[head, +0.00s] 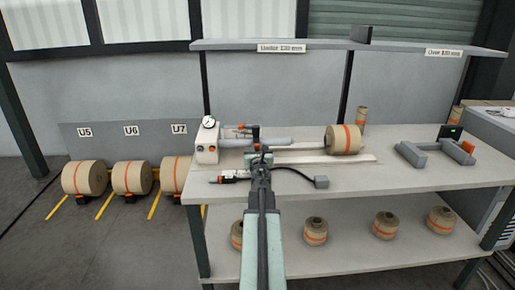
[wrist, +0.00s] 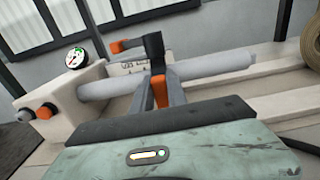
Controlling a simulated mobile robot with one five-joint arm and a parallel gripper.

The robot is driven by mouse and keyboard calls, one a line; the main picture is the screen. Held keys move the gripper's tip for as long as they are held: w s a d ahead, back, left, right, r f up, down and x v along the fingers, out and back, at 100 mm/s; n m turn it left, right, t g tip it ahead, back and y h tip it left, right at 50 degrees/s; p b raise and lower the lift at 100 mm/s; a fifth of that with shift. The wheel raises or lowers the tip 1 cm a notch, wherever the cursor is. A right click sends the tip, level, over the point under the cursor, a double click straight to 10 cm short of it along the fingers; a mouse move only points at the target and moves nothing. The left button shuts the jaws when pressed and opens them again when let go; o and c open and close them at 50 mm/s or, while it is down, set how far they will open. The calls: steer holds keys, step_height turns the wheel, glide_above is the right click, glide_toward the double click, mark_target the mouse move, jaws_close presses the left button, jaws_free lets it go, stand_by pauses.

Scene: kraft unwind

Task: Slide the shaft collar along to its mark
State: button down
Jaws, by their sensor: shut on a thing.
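A grey shaft (head: 283,141) runs right from a white housing (head: 207,143); the shaft also shows in the wrist view (wrist: 215,66). A dark upright piece, apparently part of the shaft collar (wrist: 154,48), stands at the shaft just above my fingers. My gripper (wrist: 160,88) reaches the shaft from the near side, its fingers close together around a narrow piece with orange showing between them. The fingers hide much of the collar. In the head view my gripper (head: 258,160) is in front of the shaft. Small lettering (wrist: 133,66) shows behind the shaft; I cannot make out the mark.
A gauge (head: 208,122) sits on the housing, with an orange-ended fitting (wrist: 120,46) behind the shaft. A kraft roll (head: 344,139) is at the right. A grey cradle (head: 437,152) stands farther right.

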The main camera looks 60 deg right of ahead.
stand_by(0.3)
steer(key=shift+w+a, duration=0.2)
steer(key=shift+w, duration=0.1)
steer(key=c, duration=1.3)
jaws_free()
